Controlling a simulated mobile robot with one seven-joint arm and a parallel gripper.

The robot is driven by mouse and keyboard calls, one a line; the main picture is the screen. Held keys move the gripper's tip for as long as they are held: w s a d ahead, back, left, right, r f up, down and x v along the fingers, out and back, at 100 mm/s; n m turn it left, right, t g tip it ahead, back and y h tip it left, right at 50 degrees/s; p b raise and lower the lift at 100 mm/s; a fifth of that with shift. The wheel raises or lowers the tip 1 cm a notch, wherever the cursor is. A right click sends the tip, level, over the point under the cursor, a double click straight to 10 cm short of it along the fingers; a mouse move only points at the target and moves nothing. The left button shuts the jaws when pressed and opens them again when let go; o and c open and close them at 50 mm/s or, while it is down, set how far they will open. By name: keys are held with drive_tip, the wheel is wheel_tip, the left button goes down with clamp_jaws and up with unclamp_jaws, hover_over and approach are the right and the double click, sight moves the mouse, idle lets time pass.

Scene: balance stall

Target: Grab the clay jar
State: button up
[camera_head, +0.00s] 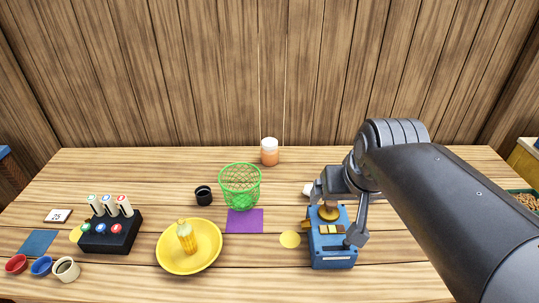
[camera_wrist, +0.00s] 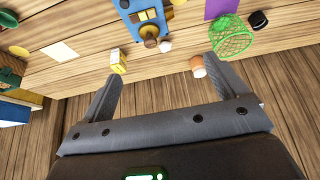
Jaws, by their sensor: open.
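The jar with an orange-brown body and a pale top (camera_head: 269,152) stands upright at the back of the table, near the plank wall; I take it for the clay jar. In the wrist view the jar (camera_wrist: 198,66) shows near the right fingertip, inside the gap between the fingers. My gripper (camera_head: 337,214) is open and empty. In the head view it appears over the blue device, to the right of the jar and nearer the front. In the wrist view my gripper (camera_wrist: 165,67) has its two fingers wide apart.
The green mesh basket (camera_head: 240,186) stands in front of the jar, left of my gripper. The blue device (camera_head: 333,258) lies below my gripper. A black cup (camera_head: 203,195), yellow plate (camera_head: 172,262) and black marker stand (camera_head: 110,238) are farther left. The table's back right is mostly bare.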

drive_tip(key=w+a+r, duration=0.2)
drive_tip(key=w, duration=1.3)
hover_over(270, 146)
drive_tip(key=s, duration=0.2)
wheel_tip(270, 146, down, 21)
drive_tip(key=shift+n+g, duration=0.4)
drive_tip(key=shift+g, duration=0.1)
drive_tip(key=x, duration=0.5)
drive_tip(key=shift+f, duration=0.4)
drive_tip(key=shift+w+r+x, duration=0.1)
drive_tip(key=shift+w+x, duration=0.1)
drive_tip(key=shift+x, duration=0.7)
drive_tip(key=shift+w+r+x, duration=0.1)
drive_tip(key=shift+w+x, duration=0.05)
drive_tip(key=shift+x, duration=0.7)
drive_tip(key=shift+w+x, duration=0.2)
drive_tip(key=shift+x, duration=0.7)
drive_tip(key=shift+a, duration=0.1)
drive_tip(key=c, duration=1.2)
